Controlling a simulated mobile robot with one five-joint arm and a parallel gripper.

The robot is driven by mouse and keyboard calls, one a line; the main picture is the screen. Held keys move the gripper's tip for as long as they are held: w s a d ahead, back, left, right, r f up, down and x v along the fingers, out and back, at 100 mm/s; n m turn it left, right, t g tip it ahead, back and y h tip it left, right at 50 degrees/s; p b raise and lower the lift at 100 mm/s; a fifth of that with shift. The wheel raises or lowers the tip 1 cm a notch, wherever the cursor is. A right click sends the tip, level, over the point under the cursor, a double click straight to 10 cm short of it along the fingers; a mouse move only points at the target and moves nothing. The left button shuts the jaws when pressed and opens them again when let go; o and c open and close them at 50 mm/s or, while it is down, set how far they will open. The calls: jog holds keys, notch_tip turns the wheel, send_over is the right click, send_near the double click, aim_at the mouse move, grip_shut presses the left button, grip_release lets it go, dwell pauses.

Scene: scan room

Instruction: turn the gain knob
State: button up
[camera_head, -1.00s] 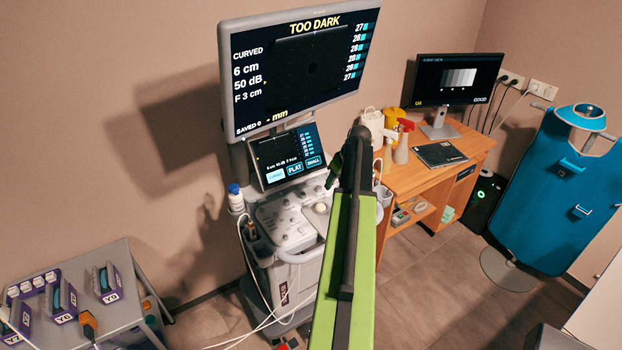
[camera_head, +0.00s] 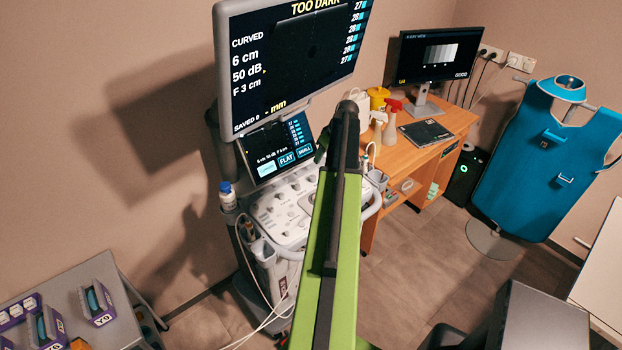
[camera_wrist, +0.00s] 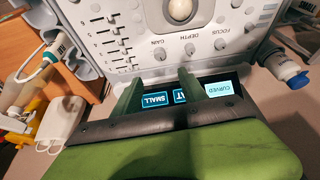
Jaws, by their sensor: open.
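The gain knob (camera_wrist: 160,53) is a small grey knob on the pale console panel (camera_wrist: 225,14), seen upside down in the wrist view with its GAIN label beside it. My gripper (camera_wrist: 161,76) is open, its two dark green fingers apart and empty. In that picture the knob lies just beyond the fingertips, roughly between them; no contact shows. The depth knob (camera_wrist: 190,48) and focus knob (camera_wrist: 222,44) are to its right. In the head view the ultrasound machine's screen (camera_head: 285,65) reads TOO DARK. There my arm hides part of the console (camera_head: 268,212), and I cannot single out the gain knob.
A small touch screen (camera_head: 272,145) with CURVED, FLAT and SMALL buttons stands behind the console. A bottle (camera_head: 227,195) sits at the console's left side. A wooden desk (camera_head: 455,118) with spray bottles and a monitor (camera_head: 438,62) is to the right.

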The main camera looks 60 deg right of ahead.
aim_at(313, 176)
jog(key=b+x, duration=1.3)
jog(key=x, duration=0.2)
jog(key=shift+f, duration=0.1)
grip_shut()
